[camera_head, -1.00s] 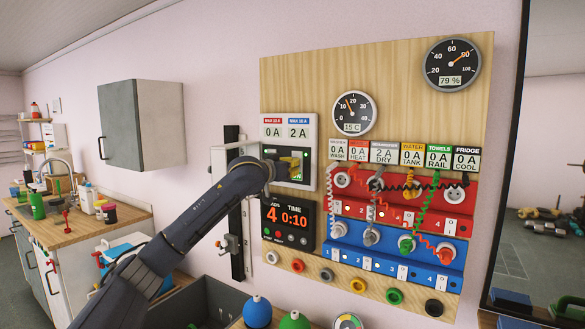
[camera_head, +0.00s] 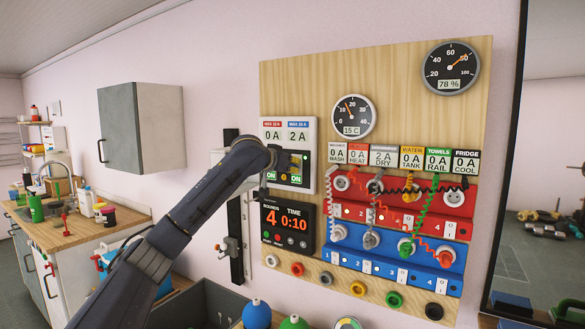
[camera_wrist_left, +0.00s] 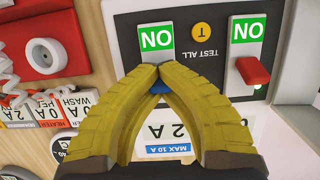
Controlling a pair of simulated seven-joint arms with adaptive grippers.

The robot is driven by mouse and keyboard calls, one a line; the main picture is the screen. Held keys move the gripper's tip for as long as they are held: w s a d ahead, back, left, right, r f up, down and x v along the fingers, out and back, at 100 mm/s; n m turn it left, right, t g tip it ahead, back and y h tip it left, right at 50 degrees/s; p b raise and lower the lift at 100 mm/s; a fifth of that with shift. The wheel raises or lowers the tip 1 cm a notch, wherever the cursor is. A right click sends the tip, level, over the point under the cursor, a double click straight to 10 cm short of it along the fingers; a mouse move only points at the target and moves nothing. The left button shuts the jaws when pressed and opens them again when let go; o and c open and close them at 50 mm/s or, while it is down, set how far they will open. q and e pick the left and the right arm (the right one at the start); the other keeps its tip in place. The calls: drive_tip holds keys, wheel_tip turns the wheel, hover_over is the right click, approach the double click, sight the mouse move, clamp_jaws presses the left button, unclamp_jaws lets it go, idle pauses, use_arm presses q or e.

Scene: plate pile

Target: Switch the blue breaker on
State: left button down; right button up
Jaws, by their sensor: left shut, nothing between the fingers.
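The breaker box (camera_head: 313,130) is a white panel on the wooden board. In the left wrist view, which shows it upside down, the blue breaker (camera_wrist_left: 158,87) is a small blue piece mostly hidden behind my fingertips. A green ON label (camera_wrist_left: 158,40) shows by it. The red breaker (camera_wrist_left: 253,71) is clear to the right, with its own green ON label (camera_wrist_left: 248,30). My left gripper (camera_wrist_left: 148,76) is shut and empty, its yellow fingertips at the blue breaker, seemingly touching it. In the head view the arm partly covers the box, with both ON labels showing. My right gripper is out of view.
Red (camera_head: 405,200) and blue (camera_head: 390,265) socket strips with plugs and coiled cords are to the right of the box. A timer display (camera_head: 288,222) is just below it. Round coloured buttons line the board's lower edge.

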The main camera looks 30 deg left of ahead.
use_arm(q)
drive_tip(key=shift+a+r, duration=0.1)
drive_tip(key=shift+r, duration=0.35)
drive_tip(key=c, duration=1.4)
unclamp_jaws()
drive_tip(key=shift+a, duration=0.1)
drive_tip(key=shift+o, duration=0.8)
drive_tip(key=shift+d, duration=0.45)
drive_tip(key=shift+f, duration=0.15)
drive_tip(key=shift+a+f, duration=0.1)
drive_tip(key=shift+a, duration=0.1)
drive_tip(key=v, duration=1.2)
